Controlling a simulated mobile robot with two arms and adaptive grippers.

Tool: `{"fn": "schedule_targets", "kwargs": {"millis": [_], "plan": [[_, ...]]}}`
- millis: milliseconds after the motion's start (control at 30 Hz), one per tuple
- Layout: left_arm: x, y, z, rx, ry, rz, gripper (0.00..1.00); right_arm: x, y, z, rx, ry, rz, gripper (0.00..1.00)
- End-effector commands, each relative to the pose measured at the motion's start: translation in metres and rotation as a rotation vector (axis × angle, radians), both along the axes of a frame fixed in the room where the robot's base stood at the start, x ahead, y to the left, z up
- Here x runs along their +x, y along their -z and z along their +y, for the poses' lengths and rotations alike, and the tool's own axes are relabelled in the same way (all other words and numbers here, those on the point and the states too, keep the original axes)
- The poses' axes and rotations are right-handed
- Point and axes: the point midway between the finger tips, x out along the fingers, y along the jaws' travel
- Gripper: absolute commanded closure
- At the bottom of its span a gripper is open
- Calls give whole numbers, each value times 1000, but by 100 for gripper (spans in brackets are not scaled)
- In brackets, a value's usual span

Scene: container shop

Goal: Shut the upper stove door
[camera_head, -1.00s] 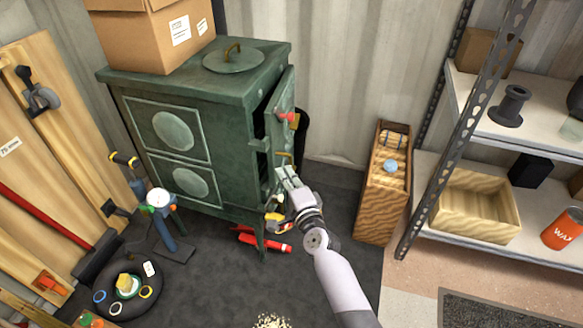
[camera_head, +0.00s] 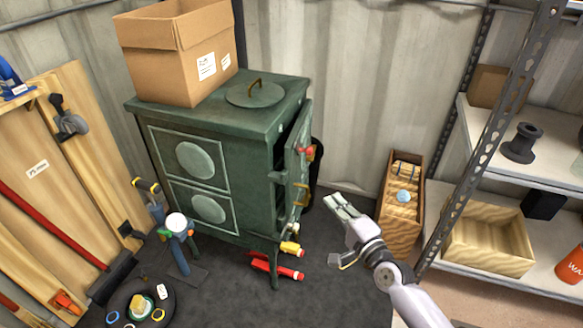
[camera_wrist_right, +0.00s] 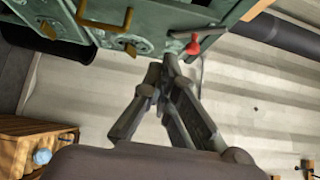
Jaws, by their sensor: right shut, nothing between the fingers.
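The green stove (camera_head: 215,165) stands against the corrugated wall. Its upper door (camera_head: 297,155) stands ajar on the right side, with a dark gap behind its edge and a red knob (camera_head: 309,153). The red knob also shows in the right wrist view (camera_wrist_right: 193,45). A brass handle (camera_head: 301,195) is on the lower door below. My right gripper (camera_head: 338,203) is shut and empty, to the right of the stove and apart from the doors. In the right wrist view its fingertips (camera_wrist_right: 170,65) appear just below the red knob. My left gripper is not in view.
A cardboard box (camera_head: 180,60) and a round lid (camera_head: 255,93) sit on the stove. A wooden crate (camera_head: 400,215) and metal shelves (camera_head: 500,145) stand to the right.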

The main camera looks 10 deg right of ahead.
Motion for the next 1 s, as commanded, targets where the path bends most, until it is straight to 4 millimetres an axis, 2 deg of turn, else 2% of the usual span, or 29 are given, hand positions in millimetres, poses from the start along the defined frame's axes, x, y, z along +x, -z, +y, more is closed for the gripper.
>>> {"fn": "schedule_targets", "kwargs": {"millis": [33,200,433,700,967,1000], "plan": [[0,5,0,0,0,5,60,-3,-14,-12,-10,-18,0,100],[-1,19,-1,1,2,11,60,-9,-36,-30,-7,-58,11,100],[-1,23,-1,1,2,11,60,0,-42,-31,-1,-67,12,100],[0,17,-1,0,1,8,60,44,-42,-16,1,-67,10,100],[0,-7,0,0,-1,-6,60,90,-41,-1,-2,-67,12,100],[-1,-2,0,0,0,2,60,91,-43,7,2,-68,14,100]]}}
